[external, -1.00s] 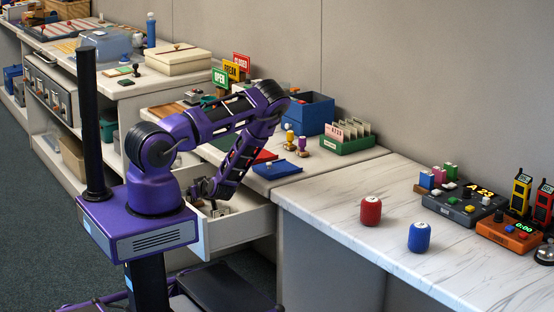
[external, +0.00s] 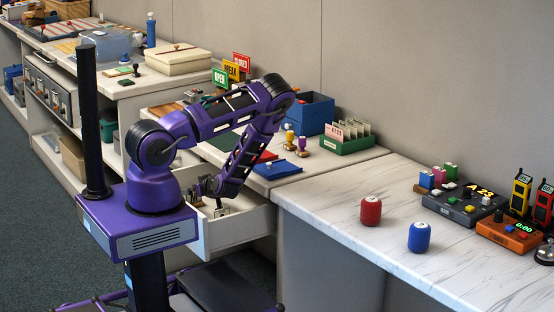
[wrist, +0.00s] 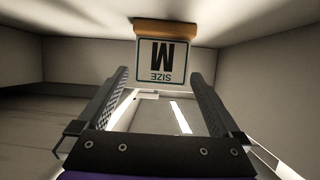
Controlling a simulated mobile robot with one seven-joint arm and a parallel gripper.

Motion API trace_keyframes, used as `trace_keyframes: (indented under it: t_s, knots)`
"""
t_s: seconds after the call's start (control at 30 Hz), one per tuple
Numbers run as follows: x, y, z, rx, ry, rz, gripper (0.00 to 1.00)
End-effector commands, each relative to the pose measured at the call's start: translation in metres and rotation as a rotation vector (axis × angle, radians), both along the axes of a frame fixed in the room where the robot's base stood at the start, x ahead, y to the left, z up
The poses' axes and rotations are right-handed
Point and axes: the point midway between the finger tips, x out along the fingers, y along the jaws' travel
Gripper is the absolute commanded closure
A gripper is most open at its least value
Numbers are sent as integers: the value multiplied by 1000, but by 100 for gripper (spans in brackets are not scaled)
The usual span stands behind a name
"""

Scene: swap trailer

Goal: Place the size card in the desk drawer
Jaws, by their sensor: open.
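The size card is a white card with a dark border reading "SIZE M" (wrist: 162,62). It appears upside down in the wrist view, with an orange-brown strip along its upper edge there. It is inside the open white desk drawer (external: 252,222), whose pale walls surround it. My gripper (wrist: 160,76) is open inside the drawer, one finger on each side of the card's near edge in the picture. I cannot tell whether the fingers touch it. In the external view my gripper (external: 221,208) is low in the drawer and partly hidden.
On the desk above the drawer are a blue tray (external: 277,169), a green card box (external: 348,142) and a blue bin (external: 309,113). Red (external: 371,211) and blue (external: 419,237) canisters stand on the marble counter at right. The drawer walls closely surround my gripper.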

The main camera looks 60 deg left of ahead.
Motion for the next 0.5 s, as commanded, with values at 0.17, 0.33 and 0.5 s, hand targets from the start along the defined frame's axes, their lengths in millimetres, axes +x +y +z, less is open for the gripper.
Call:
trace_keyframes:
  t_s: [0.17,0.33,0.5]
  knots:
    - [0,3,42,3,-5,4,0]
    - [0,3,61,3,-3,3,0]
    - [0,3,66,4,-2,3,0]
